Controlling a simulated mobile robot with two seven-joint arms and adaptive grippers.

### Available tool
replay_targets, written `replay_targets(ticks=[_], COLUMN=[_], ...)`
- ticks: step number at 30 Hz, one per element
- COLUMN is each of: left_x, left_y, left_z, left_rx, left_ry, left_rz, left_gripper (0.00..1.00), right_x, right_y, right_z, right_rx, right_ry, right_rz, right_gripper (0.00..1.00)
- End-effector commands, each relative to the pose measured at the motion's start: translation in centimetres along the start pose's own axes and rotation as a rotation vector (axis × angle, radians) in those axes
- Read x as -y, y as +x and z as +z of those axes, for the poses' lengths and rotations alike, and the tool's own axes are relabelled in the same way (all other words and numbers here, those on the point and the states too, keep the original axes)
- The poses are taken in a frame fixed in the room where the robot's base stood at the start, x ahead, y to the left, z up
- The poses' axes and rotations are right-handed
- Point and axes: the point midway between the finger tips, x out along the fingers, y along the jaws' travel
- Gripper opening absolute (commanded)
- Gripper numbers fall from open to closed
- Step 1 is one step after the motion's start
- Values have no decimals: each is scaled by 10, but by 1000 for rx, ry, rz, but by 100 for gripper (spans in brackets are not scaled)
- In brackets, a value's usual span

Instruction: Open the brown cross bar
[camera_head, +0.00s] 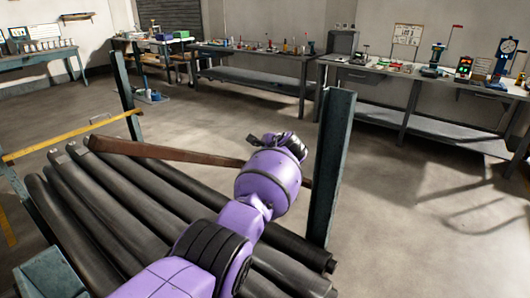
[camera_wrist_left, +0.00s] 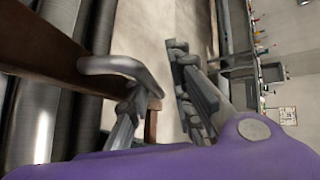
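The brown cross bar (camera_head: 165,152) slants above the grey rolls in the head view, from the upper left down to the right. My wrist hides part of it, and its right end shows just past the wrist near a post. In the left wrist view the bar (camera_wrist_left: 45,45) runs in from the left, with a grey curved metal handle (camera_wrist_left: 125,66) beside it. My left gripper (camera_wrist_left: 162,108) is open, its fingers spread apart. One finger is close to the handle; I cannot tell whether they touch. In the head view the gripper (camera_head: 290,146) is mostly hidden behind the purple wrist.
Dark grey rolls (camera_head: 115,205) lie side by side below the bar. A blue-grey post (camera_head: 332,165) stands right of my wrist, another (camera_head: 126,95) at the far left. A yellow rail (camera_head: 60,138) is at left. Workbenches (camera_head: 425,80) line the back wall; the floor between is clear.

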Motion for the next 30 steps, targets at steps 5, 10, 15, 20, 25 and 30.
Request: replay_targets(ticks=[5,10,15,20,25,30], left_x=[4,5,4,3,1,0], left_y=[-8,-25,-51,-79,-104,-118], left_z=[-1,-2,-1,-1,0,0], left_rx=[-2,-3,-3,-3,-2,0], left_ry=[-2,-3,-3,-2,-1,0], left_rz=[-10,-12,-11,-8,-4,-1], left_gripper=[17,17,17,17,17,17], right_x=[0,0,1,1,1,1], right_y=[0,1,1,1,2,2], right_z=[-1,-1,-2,-2,-2,-2], right_rx=[-1,-2,-3,-3,-3,-3], right_ry=[0,0,0,0,0,0], right_rz=[0,-1,-1,-1,-1,-1], right_gripper=[40,40,40,40,40,40])
